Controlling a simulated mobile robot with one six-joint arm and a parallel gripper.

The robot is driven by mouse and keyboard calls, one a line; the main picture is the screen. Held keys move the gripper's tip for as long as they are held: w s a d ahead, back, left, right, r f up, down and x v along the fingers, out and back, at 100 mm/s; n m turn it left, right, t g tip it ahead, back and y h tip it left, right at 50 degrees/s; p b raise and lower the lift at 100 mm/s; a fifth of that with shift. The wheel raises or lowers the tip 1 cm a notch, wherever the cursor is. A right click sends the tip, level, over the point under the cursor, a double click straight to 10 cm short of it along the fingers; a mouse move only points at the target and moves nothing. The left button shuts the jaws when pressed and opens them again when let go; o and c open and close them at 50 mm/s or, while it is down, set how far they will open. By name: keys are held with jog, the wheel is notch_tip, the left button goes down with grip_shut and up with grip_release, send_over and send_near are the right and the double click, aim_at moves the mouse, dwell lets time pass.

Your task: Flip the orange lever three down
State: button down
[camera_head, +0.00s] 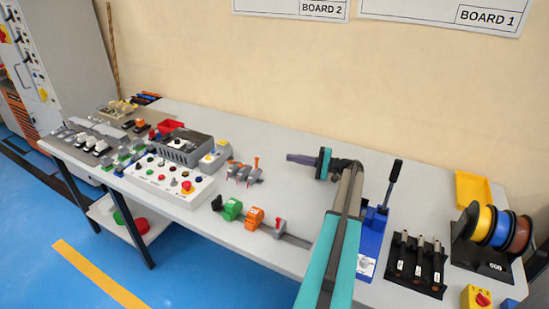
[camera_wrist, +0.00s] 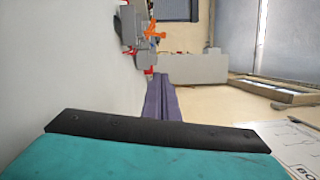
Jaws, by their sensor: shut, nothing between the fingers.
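A row of small grey switch blocks with orange levers (camera_head: 243,172) stands on the table, left of my gripper (camera_head: 290,157) in the head view. The rightmost orange lever (camera_head: 257,162) sticks upright, higher than the others. I cannot read which is numbered three. In the wrist view an orange lever (camera_wrist: 154,33) shows on its grey block, beyond the purple fingers of my gripper (camera_wrist: 159,75). The fingers are shut, hold nothing, and point left toward the levers. A gap shows between fingertips and levers in the head view.
A white control panel (camera_head: 165,178) with buttons lies left of the levers. Green and orange blocks (camera_head: 242,213) on a rail lie in front. A blue tool with a black handle (camera_head: 393,182) stands right of my arm. Bare table lies behind the levers.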

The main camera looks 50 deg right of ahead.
aim_at(257, 162)
jog(key=p+x, duration=0.2)
jog(key=x, duration=0.8)
jog(key=shift+r, duration=0.1)
jog(key=shift+s+a+r+p, duration=0.15)
jog(key=shift+a+p, duration=0.15)
jog(key=shift+a, duration=0.35)
jog(key=shift+s+a+r+p, duration=0.15)
jog(key=shift+a+p, duration=0.15)
jog(key=shift+a, duration=0.35)
jog(key=shift+s+a+p, duration=0.15)
jog(key=shift+a+p, duration=0.15)
jog(key=shift+a, duration=0.35)
